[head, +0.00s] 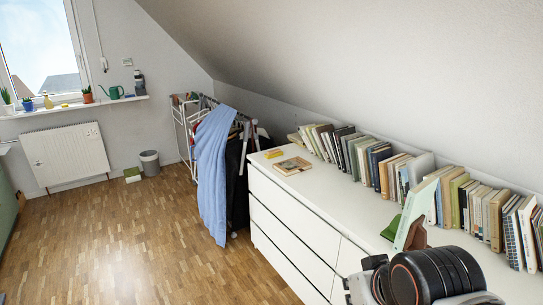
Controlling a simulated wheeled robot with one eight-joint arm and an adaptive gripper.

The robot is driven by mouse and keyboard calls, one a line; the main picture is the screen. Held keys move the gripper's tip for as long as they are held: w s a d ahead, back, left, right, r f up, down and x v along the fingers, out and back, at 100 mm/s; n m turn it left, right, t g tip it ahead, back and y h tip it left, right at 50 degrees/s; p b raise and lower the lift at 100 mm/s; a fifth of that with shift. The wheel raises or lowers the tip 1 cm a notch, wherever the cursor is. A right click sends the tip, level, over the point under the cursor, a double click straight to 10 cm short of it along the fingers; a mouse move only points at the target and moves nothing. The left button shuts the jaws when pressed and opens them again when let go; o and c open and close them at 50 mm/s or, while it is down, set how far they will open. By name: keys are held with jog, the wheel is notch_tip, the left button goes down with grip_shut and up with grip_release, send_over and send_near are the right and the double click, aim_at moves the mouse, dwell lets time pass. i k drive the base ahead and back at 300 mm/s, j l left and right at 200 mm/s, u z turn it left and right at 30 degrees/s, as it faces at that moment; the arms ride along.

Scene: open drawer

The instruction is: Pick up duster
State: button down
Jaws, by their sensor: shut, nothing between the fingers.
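I cannot make out a duster for certain. A small green thing (392,229) lies on the white dresser top beside a leaning pale-green panel or book (414,213); it is too small and partly covered to identify. A small yellow thing (274,154) lies at the far end of the dresser top, also too small to tell. My arm shows at the bottom right, over the near part of the dresser. My gripper is not visible.
The white dresser (292,210) carries a long row of books (391,172) along the sloped wall and a flat book (287,165). A clothes rack with a blue garment (214,163) stands beyond it. A grey bin (149,162) is near the radiator (66,156).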

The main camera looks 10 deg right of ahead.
aim_at(270, 154)
jog(key=i+j+u, duration=0.3)
jog(key=i, duration=0.3)
jog(key=i+j+u, duration=0.3)
jog(key=i, duration=0.35)
jog(key=i+u, duration=0.3)
jog(key=i, duration=0.35)
jog(key=i+j+z, duration=0.15)
jog(key=i+z, duration=0.35)
jog(key=i+j+z, duration=0.35)
jog(key=i+z, duration=0.15)
jog(key=i+j+z, duration=0.2)
jog(key=z, duration=0.25)
jog(key=i+j+z, duration=0.15)
jog(key=z, duration=0.3)
jog(key=i+j+z, duration=0.1)
jog(key=j+z, duration=0.55)
jog(key=z, duration=0.2)
jog(key=j+z, duration=0.8)
jog(key=j, duration=0.15)
